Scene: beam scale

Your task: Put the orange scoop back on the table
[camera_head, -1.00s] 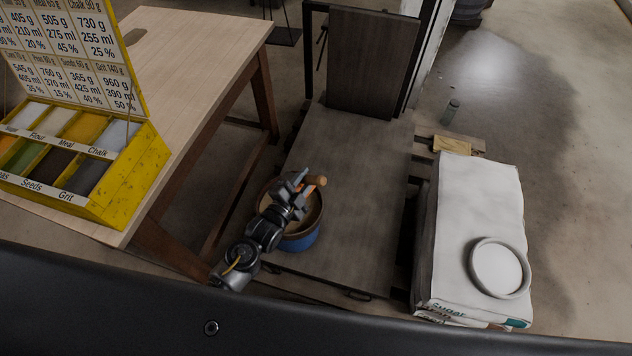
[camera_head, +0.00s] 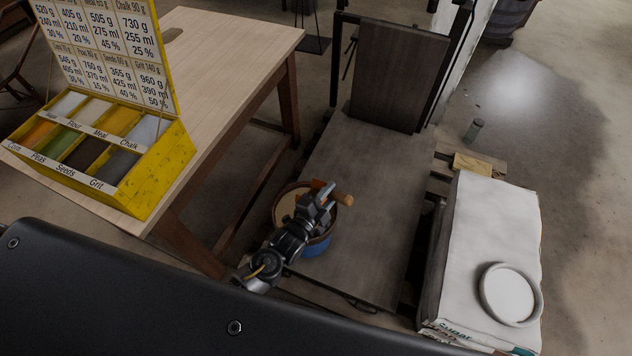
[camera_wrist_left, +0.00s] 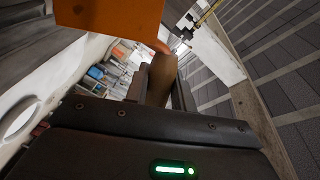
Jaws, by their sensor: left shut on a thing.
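My left gripper (camera_head: 325,197) is shut on the wooden handle (camera_head: 343,199) of the orange scoop (camera_head: 318,184). In the head view it is over the blue tub, and the arm hides much of the scoop. How high it is above the tub I cannot tell. In the left wrist view, the scoop's flat orange part (camera_wrist_left: 108,14) is at the top and its brown handle (camera_wrist_left: 161,76) runs down between the fingers (camera_wrist_left: 166,92). The wooden table (camera_head: 222,55) stands to the left, its top clear behind the yellow box. My right gripper is not in view.
The blue tub (camera_head: 317,246) stands on the dark scale platform (camera_head: 375,190). A yellow compartment box (camera_head: 160,180) with an open chart lid sits on the table's near end. White sacks (camera_head: 487,225) with a round white dish (camera_head: 510,293) lie to the right.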

